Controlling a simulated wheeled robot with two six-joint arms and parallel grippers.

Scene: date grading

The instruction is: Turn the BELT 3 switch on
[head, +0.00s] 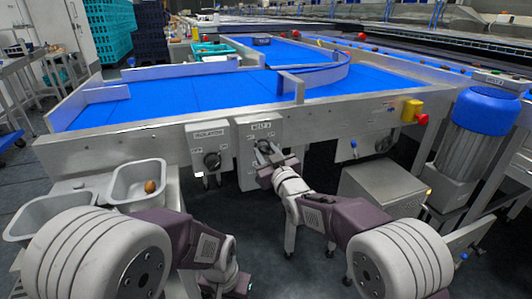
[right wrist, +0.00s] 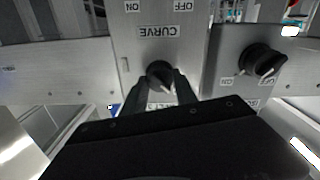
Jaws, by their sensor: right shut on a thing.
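The BELT 3 panel (head: 275,131) is a grey box on the front of the blue conveyor, with a dark rotary knob (head: 264,145) under its label. My right gripper (head: 266,165) is at this knob. In the right wrist view, which is upside down, its dark fingers (right wrist: 160,88) are shut on the knob (right wrist: 159,70). The knob's pale mark points down and right in that view.
The ISOLATOR box (head: 223,141) with its own knob (head: 212,160) is just left; that knob shows in the wrist view (right wrist: 262,60). A CURVE label (right wrist: 158,31) is on the gripped panel. A red-yellow stop button (head: 412,112) is right. Metal trays (head: 137,167) stand left.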

